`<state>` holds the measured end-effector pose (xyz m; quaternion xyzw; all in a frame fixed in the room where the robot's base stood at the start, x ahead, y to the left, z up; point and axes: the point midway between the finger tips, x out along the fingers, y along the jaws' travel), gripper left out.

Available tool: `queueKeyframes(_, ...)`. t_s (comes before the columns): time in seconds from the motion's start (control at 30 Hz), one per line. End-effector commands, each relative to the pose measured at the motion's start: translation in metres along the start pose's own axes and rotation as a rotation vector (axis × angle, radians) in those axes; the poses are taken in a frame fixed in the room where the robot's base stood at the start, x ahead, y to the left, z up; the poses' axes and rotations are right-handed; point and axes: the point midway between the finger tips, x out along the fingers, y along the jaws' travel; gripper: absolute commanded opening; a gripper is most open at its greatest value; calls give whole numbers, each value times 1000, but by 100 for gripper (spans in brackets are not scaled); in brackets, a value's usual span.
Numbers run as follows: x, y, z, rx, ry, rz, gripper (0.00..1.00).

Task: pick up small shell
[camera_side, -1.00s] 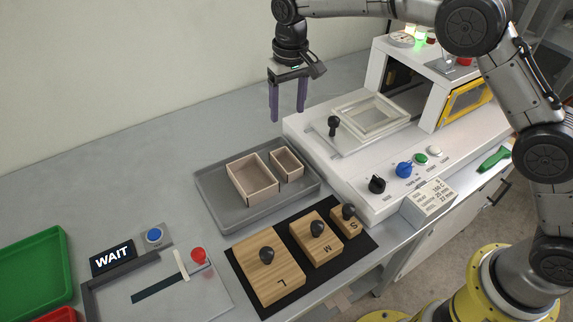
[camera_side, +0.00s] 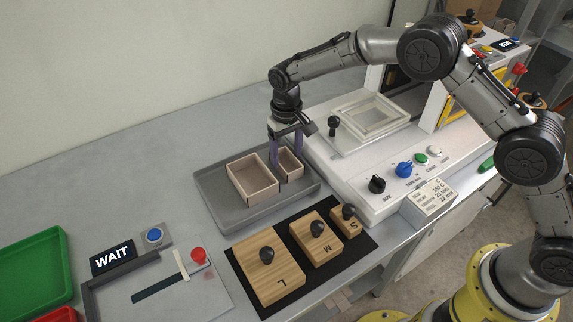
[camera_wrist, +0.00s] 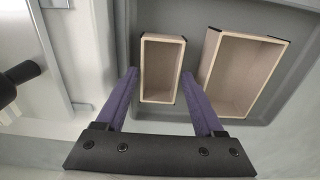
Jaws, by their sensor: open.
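The small shell (camera_side: 292,167) is an open, light beige box in the grey tray, to the right of the larger shell (camera_side: 262,185). My gripper (camera_side: 287,158) is low over the tray with its purple fingers at the small shell. In the wrist view the gripper (camera_wrist: 160,80) is open. The larger shell also shows in the wrist view (camera_wrist: 262,45), right of the right finger.
The grey tray (camera_side: 222,212) has a raised rim. The white machine (camera_side: 350,180) with knobs stands right of it. Wooden blocks L (camera_side: 268,275), M (camera_side: 318,240) and S (camera_side: 347,220) sit on a black mat in front. A WAIT sign (camera_side: 112,259) stands at the left.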

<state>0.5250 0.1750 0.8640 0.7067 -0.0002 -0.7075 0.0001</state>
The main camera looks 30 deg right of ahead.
Motion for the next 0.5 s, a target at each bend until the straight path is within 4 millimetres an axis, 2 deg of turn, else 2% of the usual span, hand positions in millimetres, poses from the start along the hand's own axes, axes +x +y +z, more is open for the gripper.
queueKeyframes(0.1,17,0,1,0,-2,1,70)
queueKeyframes(0.2,24,0,0,0,0,0,70)
queueKeyframes(0.47,25,0,0,0,1,0,70)
queueKeyframes(0.5,25,0,0,0,1,0,63)
